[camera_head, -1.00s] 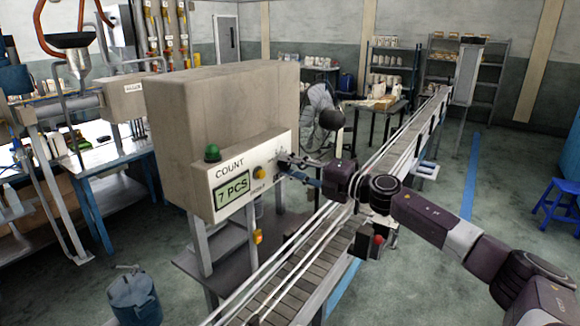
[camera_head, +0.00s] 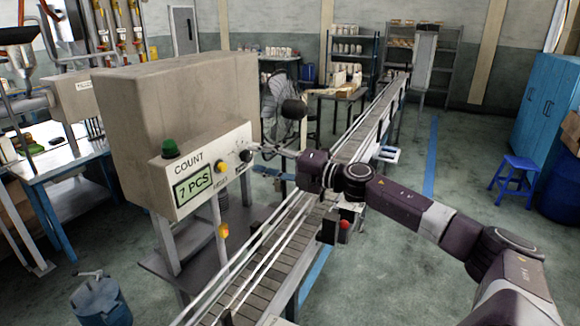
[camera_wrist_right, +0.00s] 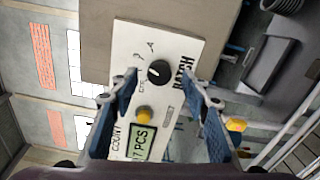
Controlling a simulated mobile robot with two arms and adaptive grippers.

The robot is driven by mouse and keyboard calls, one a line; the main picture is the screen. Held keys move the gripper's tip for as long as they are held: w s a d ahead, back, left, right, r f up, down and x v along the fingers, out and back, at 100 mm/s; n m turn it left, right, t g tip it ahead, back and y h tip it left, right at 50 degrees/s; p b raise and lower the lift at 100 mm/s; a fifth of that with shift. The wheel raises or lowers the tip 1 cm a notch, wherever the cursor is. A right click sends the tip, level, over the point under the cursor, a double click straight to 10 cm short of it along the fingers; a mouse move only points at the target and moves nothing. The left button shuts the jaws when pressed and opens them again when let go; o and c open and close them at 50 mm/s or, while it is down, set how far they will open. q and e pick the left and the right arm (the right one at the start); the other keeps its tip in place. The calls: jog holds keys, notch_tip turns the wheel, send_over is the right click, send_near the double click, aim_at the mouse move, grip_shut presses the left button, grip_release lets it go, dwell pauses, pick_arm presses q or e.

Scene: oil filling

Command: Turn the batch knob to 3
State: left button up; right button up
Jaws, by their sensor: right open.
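The batch knob (camera_head: 245,155) is a round black dial on the light front panel of the counting box, right of the COUNT display. In the right wrist view the knob (camera_wrist_right: 158,72) shows uncovered beside the word BATCH. It has a small light mark, but I cannot tell which number it points to. My right gripper (camera_head: 268,151) is open and empty, just in front of the panel on the knob's right. In the wrist view its fingers (camera_wrist_right: 155,95) stand spread on either side of the knob, apart from it. My left gripper is out of view.
A conveyor (camera_head: 262,262) runs below my right arm. A blue stool (camera_head: 516,178) stands at the right on open floor.

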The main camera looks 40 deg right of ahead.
jog(key=v, duration=0.9)
dwell(0.6)
jog(key=shift+s, duration=0.1)
dwell(0.4)
